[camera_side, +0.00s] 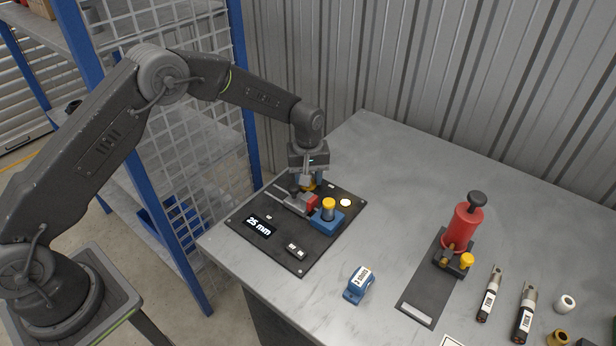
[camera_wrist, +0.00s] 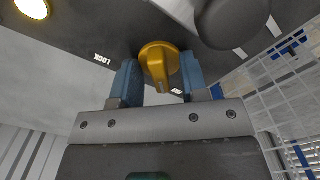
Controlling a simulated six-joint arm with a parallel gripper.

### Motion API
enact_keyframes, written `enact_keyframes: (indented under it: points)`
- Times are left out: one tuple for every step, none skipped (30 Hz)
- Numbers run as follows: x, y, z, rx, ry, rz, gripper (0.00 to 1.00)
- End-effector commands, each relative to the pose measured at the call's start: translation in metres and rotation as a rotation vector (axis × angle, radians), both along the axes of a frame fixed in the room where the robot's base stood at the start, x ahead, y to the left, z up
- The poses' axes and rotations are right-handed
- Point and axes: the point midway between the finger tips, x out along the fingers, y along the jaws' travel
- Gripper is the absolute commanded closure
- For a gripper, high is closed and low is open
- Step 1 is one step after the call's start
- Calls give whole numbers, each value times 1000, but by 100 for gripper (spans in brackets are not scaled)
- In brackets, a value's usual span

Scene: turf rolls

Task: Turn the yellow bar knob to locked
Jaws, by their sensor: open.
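The yellow bar knob (camera_wrist: 158,60) sits on the dark panel (camera_wrist: 100,30) between my gripper's two blue fingers. Its bar end points down in the wrist view, toward a small white label (camera_wrist: 177,91) that is partly hidden. A white "LOCK" label (camera_wrist: 103,58) lies to the left of the knob, outside the left finger. My gripper (camera_wrist: 157,75) is open around the knob; a gap shows on the left, and I cannot tell whether the right finger touches. In the side view my gripper (camera_side: 308,180) points down at the panel's back part, largely hiding the knob.
On the panel (camera_side: 245,216) are a "25 mm" display (camera_side: 260,227), a red-and-blue fixture with a yellow cap (camera_side: 328,204) and a lit round lamp (camera_side: 345,203). A dark rounded part (camera_wrist: 228,20) is close by the knob. A blue block (camera_side: 359,285) and red press (camera_side: 462,228) stand right.

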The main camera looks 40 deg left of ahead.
Motion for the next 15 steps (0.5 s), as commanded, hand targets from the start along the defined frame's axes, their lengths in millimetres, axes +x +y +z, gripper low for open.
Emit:
enact_keyframes:
  points:
    - [0, 0, -1, 0, 0, 0, 60]
    - [0, 0, -2, 0, 0, 0, 60]
    - [0, 0, -2, 0, 0, 0, 60]
    - [0, 0, -2, -1, -1, 0, 60]
    - [0, 0, -2, -1, -1, 0, 60]
    - [0, 0, -2, -1, -1, 0, 60]
    - [0, 0, -2, -1, -1, 0, 60]
    - [0, 0, -2, 0, -1, 0, 60]
    - [0, 0, -2, 0, -1, 0, 62]
    - [0, 0, -1, 0, -1, 0, 65]
    - [0, 0, -1, -1, -1, 0, 68]
    - [0, 0, -1, -1, -1, 0, 72]
    - [0, 0, -1, 0, -1, 0, 75]
    - [0, 0, -1, 0, -1, 0, 78]
    - [0, 0, -1, 0, -1, 0, 82]
